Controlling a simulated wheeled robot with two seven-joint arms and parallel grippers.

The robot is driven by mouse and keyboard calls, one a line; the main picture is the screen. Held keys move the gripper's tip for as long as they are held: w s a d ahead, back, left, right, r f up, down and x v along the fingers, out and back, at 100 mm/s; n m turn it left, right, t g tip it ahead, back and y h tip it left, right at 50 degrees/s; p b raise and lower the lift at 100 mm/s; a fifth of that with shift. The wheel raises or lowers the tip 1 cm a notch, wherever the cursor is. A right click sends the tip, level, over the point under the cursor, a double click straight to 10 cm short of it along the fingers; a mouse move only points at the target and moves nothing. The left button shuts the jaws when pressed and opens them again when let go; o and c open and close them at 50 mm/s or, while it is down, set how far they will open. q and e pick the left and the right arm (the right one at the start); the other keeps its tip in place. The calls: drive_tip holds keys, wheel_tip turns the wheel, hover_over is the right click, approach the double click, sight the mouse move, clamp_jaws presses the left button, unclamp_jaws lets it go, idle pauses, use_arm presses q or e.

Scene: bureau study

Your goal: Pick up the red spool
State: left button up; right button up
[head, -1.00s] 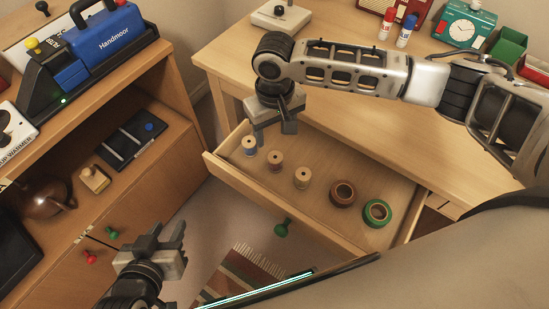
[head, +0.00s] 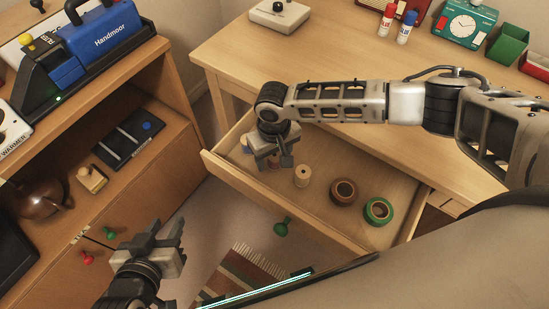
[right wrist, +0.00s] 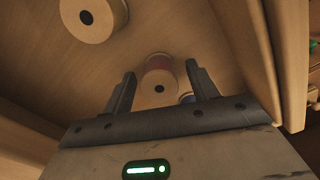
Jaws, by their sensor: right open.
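The red spool (right wrist: 159,75) stands in the open drawer, between the two open fingers of my right gripper (right wrist: 160,82) in the right wrist view. Its pale wooden end with a dark hole faces the camera; I see no finger pressed on it. In the head view my right gripper (head: 273,161) is over the drawer's left part and hides most of the red spool. My left gripper (head: 172,246) is far from it, low at the left in front of the cabinet; its jaw opening is unclear.
A blue spool (head: 246,148) is close beside the right gripper, partly hidden. A plain spool (head: 302,176), a brown tape roll (head: 343,192) and a green tape roll (head: 378,211) lie further right in the drawer (head: 310,221). The drawer walls stand around them.

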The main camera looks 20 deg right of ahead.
drive_tip(key=shift+c, duration=0.4)
drive_tip(key=c, duration=1)
drive_tip(key=shift+r, duration=0.1)
